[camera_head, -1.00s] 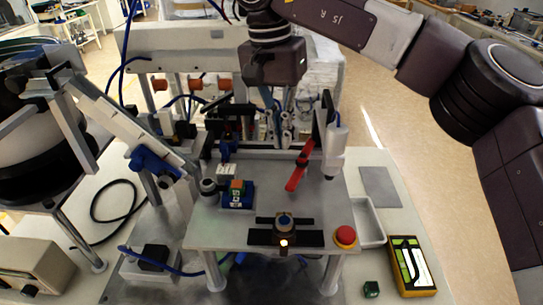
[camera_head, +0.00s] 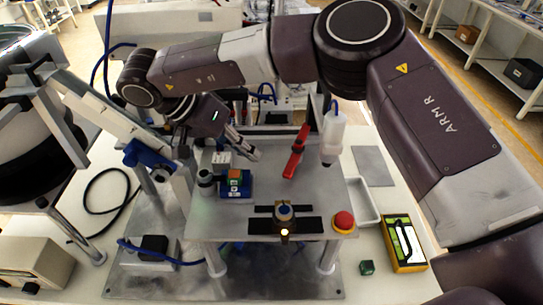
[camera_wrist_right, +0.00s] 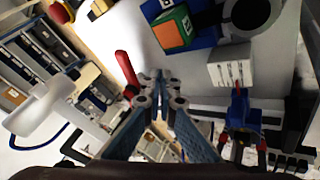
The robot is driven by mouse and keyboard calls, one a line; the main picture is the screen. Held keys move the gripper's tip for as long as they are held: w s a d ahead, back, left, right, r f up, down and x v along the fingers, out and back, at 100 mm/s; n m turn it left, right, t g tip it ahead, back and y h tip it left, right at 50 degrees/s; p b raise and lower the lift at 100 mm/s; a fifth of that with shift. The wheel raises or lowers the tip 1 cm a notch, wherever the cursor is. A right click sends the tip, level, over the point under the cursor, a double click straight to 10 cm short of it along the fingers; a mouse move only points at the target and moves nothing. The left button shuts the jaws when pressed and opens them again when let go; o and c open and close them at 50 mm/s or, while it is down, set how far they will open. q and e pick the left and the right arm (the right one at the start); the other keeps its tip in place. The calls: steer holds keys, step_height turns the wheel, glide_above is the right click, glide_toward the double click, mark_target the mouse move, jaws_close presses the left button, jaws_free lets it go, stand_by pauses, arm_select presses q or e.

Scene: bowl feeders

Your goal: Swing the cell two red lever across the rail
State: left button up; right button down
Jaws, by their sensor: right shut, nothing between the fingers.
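The red lever (camera_head: 295,155) stands on the grey plate, slanting from lower left to upper right, left of a white bottle. It also shows in the right wrist view (camera_wrist_right: 126,68), left of the fingertips. My right gripper (camera_head: 256,155) reaches in from the left over the plate, left of the lever and apart from it. In the right wrist view its fingertips (camera_wrist_right: 160,88) are together with nothing between them. How high the tips are above the plate is hard to tell. My left gripper is not in view.
A blue holder (camera_head: 237,192) with a green and orange cube (camera_head: 235,177) is left of the lever. The white bottle (camera_head: 333,135) hangs right of it. A lit post (camera_head: 284,216) and red button (camera_head: 343,220) are in front. A white block (camera_head: 221,158) stands near my fingers.

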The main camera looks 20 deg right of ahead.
mark_target(298, 149)
steer(key=shift+p+x, duration=0.3)
steer(key=shift+x, duration=0.7)
steer(key=shift+s+d+p, duration=0.7)
steer(key=shift+s+d, duration=0.2)
steer(key=shift+d, duration=0.35)
steer(key=shift+s+d+f, duration=0.1)
steer(key=shift+s+d, duration=0.25)
steer(key=shift+d, duration=0.05)
